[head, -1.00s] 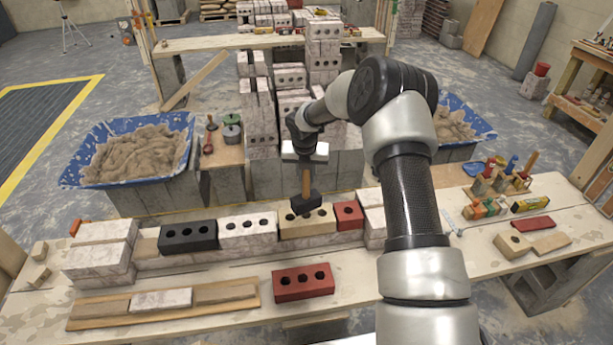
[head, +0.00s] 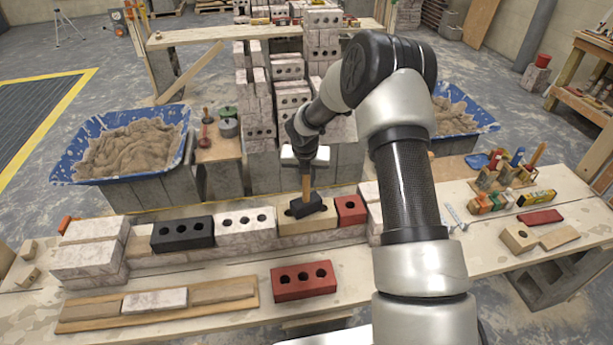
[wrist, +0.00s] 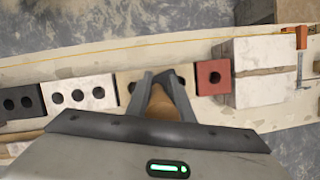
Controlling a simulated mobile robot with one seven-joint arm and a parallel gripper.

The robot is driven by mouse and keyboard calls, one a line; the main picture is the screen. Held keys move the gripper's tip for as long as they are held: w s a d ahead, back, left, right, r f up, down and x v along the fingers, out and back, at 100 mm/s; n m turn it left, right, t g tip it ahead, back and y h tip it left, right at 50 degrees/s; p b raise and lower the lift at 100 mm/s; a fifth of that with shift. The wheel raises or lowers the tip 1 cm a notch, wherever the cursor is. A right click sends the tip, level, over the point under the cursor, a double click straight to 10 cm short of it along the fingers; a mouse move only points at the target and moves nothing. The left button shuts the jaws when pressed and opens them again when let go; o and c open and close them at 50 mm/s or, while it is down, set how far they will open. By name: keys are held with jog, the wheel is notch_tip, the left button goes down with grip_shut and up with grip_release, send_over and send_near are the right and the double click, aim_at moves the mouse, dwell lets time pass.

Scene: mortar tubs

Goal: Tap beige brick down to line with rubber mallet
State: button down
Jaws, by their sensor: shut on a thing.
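The beige brick (head: 300,226) lies in the top row of the low wall, between a white brick (head: 247,225) and a small red brick (head: 350,210). My gripper (head: 306,166) is shut on the wooden handle of the rubber mallet (head: 309,206), above the beige brick. The mallet's black head is down at the brick's top and hides part of its holes; I cannot tell whether they touch. In the wrist view my gripper (wrist: 158,78) grips the handle (wrist: 160,104), and part of the beige brick (wrist: 124,84) shows beside it. A yellow string line (wrist: 120,46) runs behind the row.
A black brick (head: 182,234) is further left in the row. A loose red brick (head: 303,281) and a board with slats (head: 80,325) lie in front. Blue mortar tubs (head: 70,165) stand behind. A tool holder (head: 510,175) is at the right.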

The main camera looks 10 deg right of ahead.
notch_tip(320, 180, up, 4)
jog(key=r+p, duration=0.1)
jog(key=p, duration=0.3)
notch_tip(320, 180, down, 6)
jog(key=b, duration=0.4)
jog(key=shift+r, duration=0.1)
jog(key=shift+w+r+p, duration=0.1)
jog(key=shift+r+p, duration=0.25)
jog(key=shift+r, duration=0.2)
notch_tip(320, 180, up, 4)
jog(key=p, duration=0.4)
notch_tip(320, 180, down, 5)
jog(key=b, duration=0.5)
jog(key=shift+b, duration=0.4)
notch_tip(320, 180, up, 5)
jog(key=p, duration=0.4)
jog(key=shift+f, duration=0.2)
